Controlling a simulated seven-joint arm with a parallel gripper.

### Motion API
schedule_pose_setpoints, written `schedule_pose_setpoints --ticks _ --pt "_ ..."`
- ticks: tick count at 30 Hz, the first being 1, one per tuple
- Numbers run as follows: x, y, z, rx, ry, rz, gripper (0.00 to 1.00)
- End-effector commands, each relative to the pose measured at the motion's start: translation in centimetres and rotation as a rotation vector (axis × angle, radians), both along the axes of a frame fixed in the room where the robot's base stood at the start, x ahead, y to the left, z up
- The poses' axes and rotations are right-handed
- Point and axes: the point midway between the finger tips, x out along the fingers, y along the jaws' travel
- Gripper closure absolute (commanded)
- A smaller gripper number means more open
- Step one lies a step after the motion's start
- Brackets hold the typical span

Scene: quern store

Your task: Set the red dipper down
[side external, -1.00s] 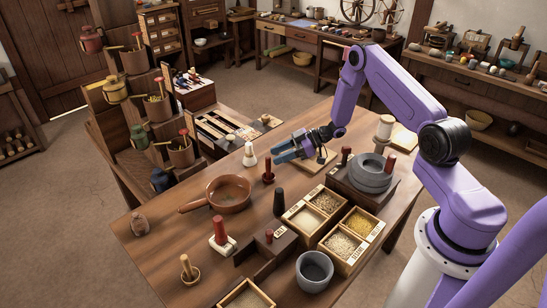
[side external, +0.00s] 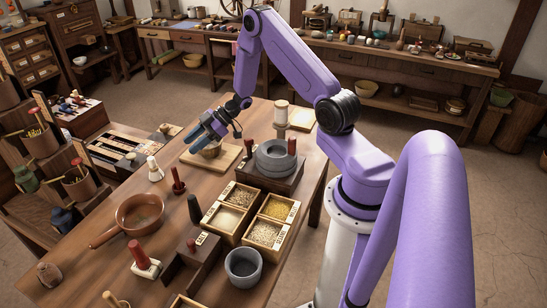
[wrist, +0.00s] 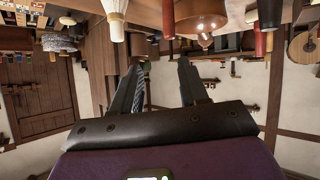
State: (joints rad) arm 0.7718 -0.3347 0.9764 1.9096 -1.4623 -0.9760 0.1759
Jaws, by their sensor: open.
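The red dipper (side external: 178,184) stands upright on the wooden table (side external: 95,275) in the side view, between a white brush-like piece (side external: 154,170) and a dark pestle (side external: 194,208). My gripper (side external: 190,138) is above the table, behind and up to the right of the dipper, clear of it. Its jaws are open and hold nothing. In the wrist view, which is upside down, my two fingers (wrist: 160,75) are spread with empty space between them. A red upright piece (wrist: 168,18) at the top there is probably the dipper.
A small bowl (side external: 211,148) on a wooden board (side external: 225,160) lies beneath my gripper. A stone quern (side external: 275,160) and grain boxes (side external: 268,233) stand to the right. A terracotta pan (side external: 140,212) is at the left.

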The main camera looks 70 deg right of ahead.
Motion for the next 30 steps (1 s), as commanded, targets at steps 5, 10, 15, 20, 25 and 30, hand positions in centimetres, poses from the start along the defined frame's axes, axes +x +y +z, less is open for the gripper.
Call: schedule_pose_setpoints --ticks 5,10,15,20,25,30 --pt "2.2 5.0 3.7 -0.214 -0.002 -0.037 0.56" --pt "1.3 9.8 7.4 -0.372 0.019 -0.089 0.56" --pt "-2.7 14.2 10.8 -0.485 0.073 -0.133 0.56" --pt "-9.1 17.3 13.2 -0.562 0.161 -0.144 0.56" --pt "-18.0 19.0 15.0 -0.631 0.294 -0.107 0.56" --pt "-27.4 18.7 16.0 -0.7 0.449 -0.019 0.56"
